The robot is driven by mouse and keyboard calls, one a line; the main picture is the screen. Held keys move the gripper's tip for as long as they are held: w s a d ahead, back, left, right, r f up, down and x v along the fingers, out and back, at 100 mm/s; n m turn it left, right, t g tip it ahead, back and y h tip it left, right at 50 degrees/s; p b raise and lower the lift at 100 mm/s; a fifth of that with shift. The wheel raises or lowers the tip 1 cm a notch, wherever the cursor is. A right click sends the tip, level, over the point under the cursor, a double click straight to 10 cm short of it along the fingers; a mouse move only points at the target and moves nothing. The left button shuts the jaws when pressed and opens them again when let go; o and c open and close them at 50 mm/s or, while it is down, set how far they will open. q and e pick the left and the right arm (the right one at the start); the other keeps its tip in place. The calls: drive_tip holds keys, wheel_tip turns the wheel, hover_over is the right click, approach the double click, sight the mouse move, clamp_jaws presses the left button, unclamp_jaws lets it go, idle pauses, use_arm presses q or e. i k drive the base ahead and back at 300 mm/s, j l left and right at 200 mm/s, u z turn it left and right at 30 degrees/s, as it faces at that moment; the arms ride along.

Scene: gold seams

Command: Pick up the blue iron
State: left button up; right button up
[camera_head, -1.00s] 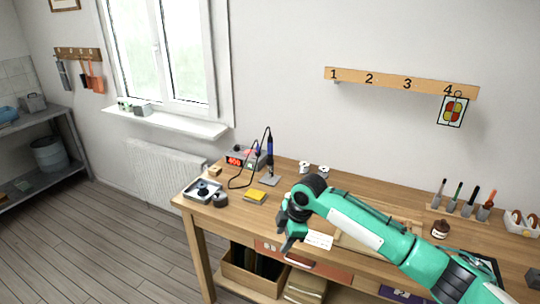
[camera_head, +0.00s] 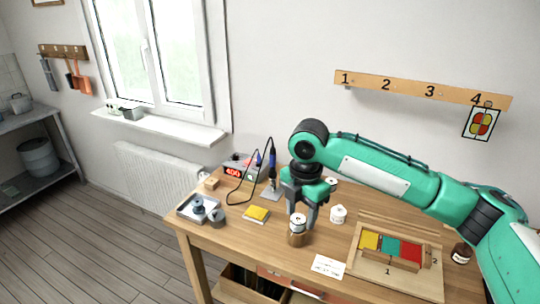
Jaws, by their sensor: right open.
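The blue iron (camera_head: 272,158) stands upright, tip down, in its stand (camera_head: 270,194) at the back left of the workbench. A black cable loops from it to the soldering station (camera_head: 234,172) with a red 400 display. My right gripper (camera_head: 299,213) points down, open, just right of the iron and apart from it. A white spool (camera_head: 298,222) on a small wooden holder (camera_head: 297,238) shows between and below its fingers; I cannot tell how near they are to it. My left gripper is not in view.
A yellow sponge (camera_head: 256,214) and a tray with dark round parts (camera_head: 184,207) lie at the left. A white jar (camera_head: 338,214) stands right of the gripper. A wooden frame with coloured glass (camera_head: 391,246) and a white card (camera_head: 328,267) lie at the front right.

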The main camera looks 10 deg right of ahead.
sight(272, 170)
drive_tip(key=i, duration=1.5)
